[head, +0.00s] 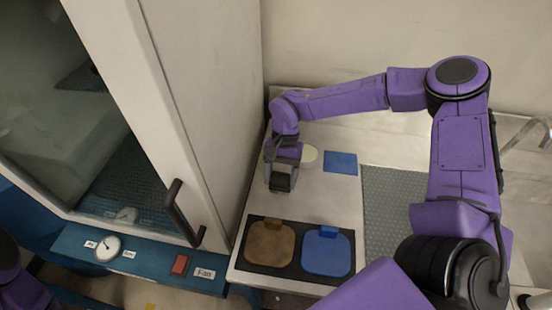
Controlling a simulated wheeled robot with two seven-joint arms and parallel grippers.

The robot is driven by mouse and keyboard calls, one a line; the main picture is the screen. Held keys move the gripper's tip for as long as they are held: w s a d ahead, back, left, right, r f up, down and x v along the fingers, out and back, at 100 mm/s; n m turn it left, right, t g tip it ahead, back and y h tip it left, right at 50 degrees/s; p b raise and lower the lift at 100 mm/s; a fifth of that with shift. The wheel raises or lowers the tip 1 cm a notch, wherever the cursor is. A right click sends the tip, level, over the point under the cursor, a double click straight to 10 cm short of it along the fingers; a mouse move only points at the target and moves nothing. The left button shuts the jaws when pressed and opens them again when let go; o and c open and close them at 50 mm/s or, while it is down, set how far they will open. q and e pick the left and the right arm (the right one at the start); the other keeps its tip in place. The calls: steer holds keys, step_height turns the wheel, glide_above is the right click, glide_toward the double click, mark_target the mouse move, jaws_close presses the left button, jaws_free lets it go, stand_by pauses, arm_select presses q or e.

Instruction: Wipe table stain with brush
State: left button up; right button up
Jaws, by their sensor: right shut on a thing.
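My right gripper (282,181) points down over the pale worktop (330,199), close to the white cabinet wall. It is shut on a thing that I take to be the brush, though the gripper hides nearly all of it. I cannot tell whether the brush touches the worktop. A pale cream round patch or flat object (308,155) lies just behind and right of the gripper. I cannot tell whether it is the stain. My left gripper is out of view.
A blue square (341,162) lies right of the cream patch. A black tray (297,267) with a brown pad (268,244) and a blue pad (325,258) is at the front. A grey textured mat (386,205) lies right. A cabinet with a dark handle (181,214) stands left.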

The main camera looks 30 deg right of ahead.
steer(key=r+p, duration=0.3)
steer(key=r, duration=0.2)
steer(key=shift+s+d+r+p, duration=0.15)
steer(key=shift+s+p, duration=0.05)
steer(key=shift+p, duration=0.2)
steer(key=shift+w+r+p, duration=0.25)
steer(key=shift+r+p, duration=0.7)
steer(key=shift+r, duration=0.05)
steer(key=shift+s+r+p, duration=0.15)
steer(key=shift+r+p, duration=0.2)
steer(key=shift+r, duration=0.1)
